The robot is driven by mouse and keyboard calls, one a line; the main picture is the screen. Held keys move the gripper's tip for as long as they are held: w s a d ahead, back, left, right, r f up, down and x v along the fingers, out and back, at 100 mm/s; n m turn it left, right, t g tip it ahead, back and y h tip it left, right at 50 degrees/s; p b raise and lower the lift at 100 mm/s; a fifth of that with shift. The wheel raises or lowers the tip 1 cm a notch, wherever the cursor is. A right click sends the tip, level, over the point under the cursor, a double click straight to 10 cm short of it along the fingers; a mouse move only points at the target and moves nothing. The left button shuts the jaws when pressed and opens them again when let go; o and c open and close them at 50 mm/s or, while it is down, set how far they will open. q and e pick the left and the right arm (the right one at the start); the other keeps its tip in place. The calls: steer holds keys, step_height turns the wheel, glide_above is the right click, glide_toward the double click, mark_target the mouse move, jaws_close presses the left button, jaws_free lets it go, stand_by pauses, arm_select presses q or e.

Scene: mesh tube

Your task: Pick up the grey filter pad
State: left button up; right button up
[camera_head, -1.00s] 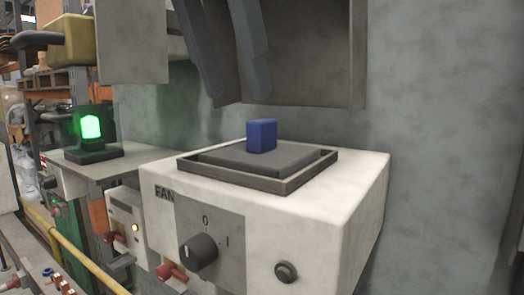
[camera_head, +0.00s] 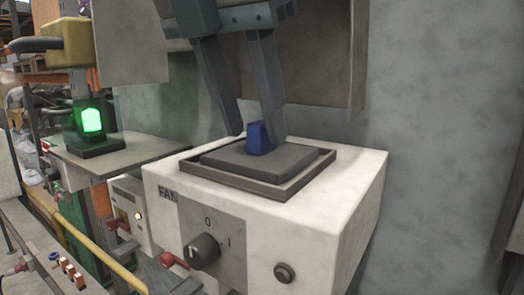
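The grey filter pad (camera_head: 262,166) lies flat in a dark square frame (camera_head: 279,191) on top of the white fan box (camera_head: 330,205). A blue block-shaped handle (camera_head: 256,138) stands up from the middle of the pad. My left gripper (camera_head: 257,138) comes down from above with its two long fingers spread apart. One fingertip is left of the blue handle with a clear gap. The other finger overlaps the handle's right side in the picture; whether it touches, I cannot tell. My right gripper is not in view.
The fan box front has a black knob (camera_head: 201,252) and a round button (camera_head: 285,272). A green lamp (camera_head: 91,121) stands on a grey shelf at left. A grey wall is behind, and a yellow rail (camera_head: 85,240) runs at lower left.

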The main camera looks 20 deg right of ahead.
mark_target(252, 156)
arm_select(q)
jaws_close()
steer(key=shift+r+b, duration=0.35)
steer(key=shift+r, duration=0.45)
step_height(252, 156, up, 8)
steer(key=b, duration=0.1)
steer(key=shift+r+b, duration=0.2)
steer(key=shift+b, duration=0.15)
